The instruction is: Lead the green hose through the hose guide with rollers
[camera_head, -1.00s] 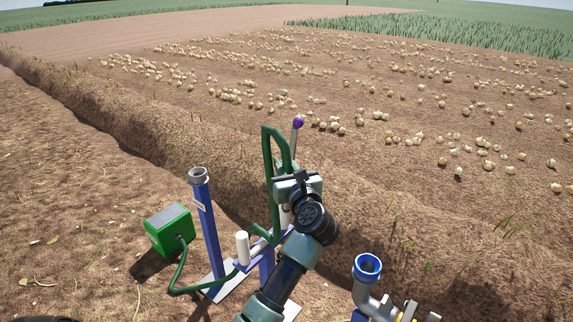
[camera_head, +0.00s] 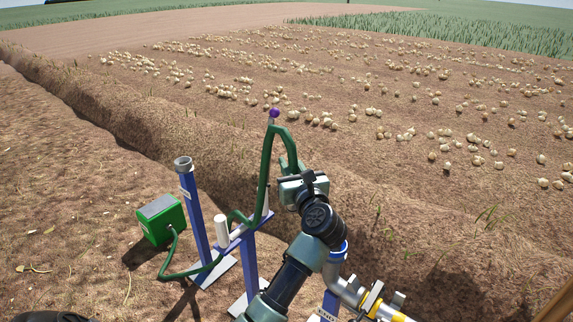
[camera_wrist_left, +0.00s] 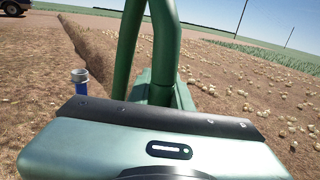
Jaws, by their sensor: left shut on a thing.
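The green hose (camera_head: 263,170) runs from a green box (camera_head: 161,220) along the ground, up to the hose guide (camera_head: 244,229), then rises in a tall arch to my left gripper (camera_head: 299,180). The guide is a blue stand with upright white rollers, one plainly seen on the left (camera_head: 222,230). The hose crosses the guide's top near the rollers; whether it lies fully between them I cannot tell. My left gripper is shut on the hose, to the right of the guide and above it. In the left wrist view the hose (camera_wrist_left: 166,40) loops up beyond the gripper body.
A blue post with a grey pipe top (camera_head: 184,164) stands left of the guide. A grey pipe elbow with a blue ring (camera_head: 342,252) and fittings stands close right of my left arm. A purple knob (camera_head: 274,113) shows behind the hose arch. An onion field lies beyond the ridge.

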